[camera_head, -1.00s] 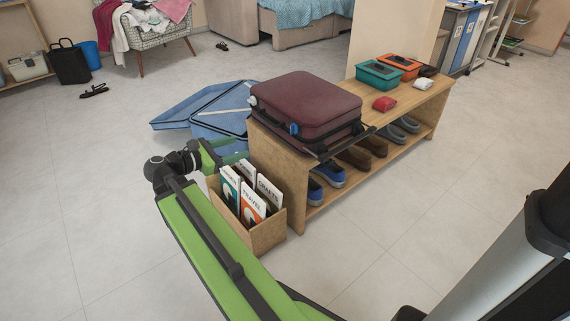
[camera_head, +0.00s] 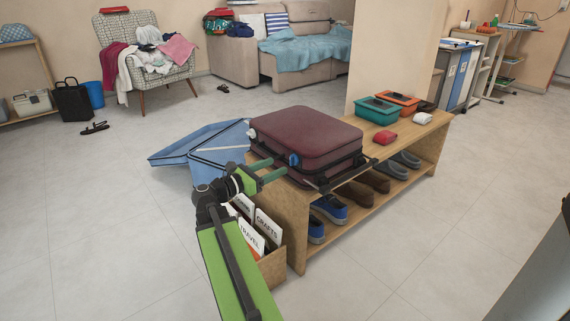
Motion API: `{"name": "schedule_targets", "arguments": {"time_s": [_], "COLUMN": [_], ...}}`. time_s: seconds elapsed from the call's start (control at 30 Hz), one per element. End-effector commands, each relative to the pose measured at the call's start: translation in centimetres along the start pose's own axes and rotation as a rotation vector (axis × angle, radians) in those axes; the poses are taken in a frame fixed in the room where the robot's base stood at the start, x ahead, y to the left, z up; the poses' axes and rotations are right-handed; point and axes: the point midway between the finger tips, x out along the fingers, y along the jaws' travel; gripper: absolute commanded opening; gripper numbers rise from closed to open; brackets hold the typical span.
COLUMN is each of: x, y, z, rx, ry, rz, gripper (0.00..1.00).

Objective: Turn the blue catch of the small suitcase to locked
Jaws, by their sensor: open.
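The small maroon suitcase (camera_head: 312,132) lies flat on the wooden bench, its dark lower edge and black handle facing my side. The blue catch (camera_head: 294,159) sits on its near side, toward the left corner; it is too small to tell which way it is turned. My gripper (camera_head: 277,167) is open, with two green fingers pointing right toward the catch. The fingertips appear close to the catch, but I cannot tell whether they touch it. Nothing shows between the fingers.
The bench (camera_head: 424,127) also carries teal and orange boxes and small red and white items, with shoes below. A box of books (camera_head: 273,265) stands under my arm. An open blue suitcase (camera_head: 202,150) lies behind.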

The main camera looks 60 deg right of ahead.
Motion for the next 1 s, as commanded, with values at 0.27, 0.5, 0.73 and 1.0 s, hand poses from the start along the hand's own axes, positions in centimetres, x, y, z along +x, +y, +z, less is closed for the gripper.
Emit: {"name": "schedule_targets", "arguments": {"time_s": [0.27,0.5,0.73,1.0], "x": [5.2,6.0,6.0,5.9], "y": [0.1,0.1,0.1,0.1], "z": [0.0,0.0,0.0,0.0], "rx": [0.000,0.000,0.000,0.000], "ry": [0.000,0.000,0.000,0.000], "rz": [0.000,0.001,0.001,0.003], "gripper": [0.55,0.55,0.45,0.09]}}
